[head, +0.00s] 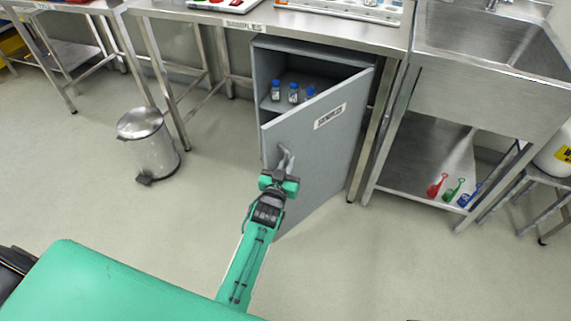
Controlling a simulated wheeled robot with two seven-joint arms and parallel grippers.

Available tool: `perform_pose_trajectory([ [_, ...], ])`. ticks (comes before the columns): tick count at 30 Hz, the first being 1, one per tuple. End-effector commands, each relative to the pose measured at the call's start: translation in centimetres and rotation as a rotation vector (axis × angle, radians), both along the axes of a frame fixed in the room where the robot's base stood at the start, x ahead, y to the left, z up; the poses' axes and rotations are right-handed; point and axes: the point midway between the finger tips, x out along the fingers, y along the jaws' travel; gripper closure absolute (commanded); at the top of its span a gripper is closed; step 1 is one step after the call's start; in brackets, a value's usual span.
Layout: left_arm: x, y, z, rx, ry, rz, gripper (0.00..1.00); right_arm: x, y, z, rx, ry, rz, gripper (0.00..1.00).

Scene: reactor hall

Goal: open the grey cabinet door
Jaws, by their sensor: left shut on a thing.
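The grey cabinet (258,80) stands under the steel bench. Its door (325,145), labelled "SAMPLES", is hinged on the right and stands partly open, swung out toward me. Several small bottles with blue caps (293,93) stand on the shelf inside. My left gripper (285,156) is at the door's free left edge, shut on the door handle, which is mostly hidden by the fingers. The lower inside of the cabinet is hidden behind the door. My right gripper is not in view.
A steel pedal bin (148,145) stands on the floor to the left. A steel sink unit (480,95) is close on the right, with red, green and blue scoops (453,190) on its lower shelf. The floor in front of the door is clear.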

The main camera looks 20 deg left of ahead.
Motion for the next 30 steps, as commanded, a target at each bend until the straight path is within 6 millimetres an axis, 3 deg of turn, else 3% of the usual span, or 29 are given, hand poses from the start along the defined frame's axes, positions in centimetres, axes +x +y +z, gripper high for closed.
perform_pose_trajectory([
  [5, 0.1, -0.1, 0.3, 0.0, -0.007, -0.002, 1.0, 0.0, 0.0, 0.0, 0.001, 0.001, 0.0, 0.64],
  [6, 0.1, -0.1, 0.3, 0.0, -0.007, -0.002, 0.83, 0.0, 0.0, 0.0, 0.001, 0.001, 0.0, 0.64],
  [8, 0.1, -0.1, 0.3, 0.0, -0.006, -0.002, 0.75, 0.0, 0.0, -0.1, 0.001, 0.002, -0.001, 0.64],
  [19, -0.5, 0.0, 0.1, 0.0, -0.002, -0.001, 0.75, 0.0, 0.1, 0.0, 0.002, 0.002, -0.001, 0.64],
  [23, -2.0, -0.1, 0.1, -0.001, -0.001, -0.001, 0.75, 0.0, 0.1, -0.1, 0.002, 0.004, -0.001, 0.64],
  [30, -6.6, -0.2, 0.0, 0.0, 0.001, -0.001, 0.75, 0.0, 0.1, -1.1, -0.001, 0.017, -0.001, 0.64],
])
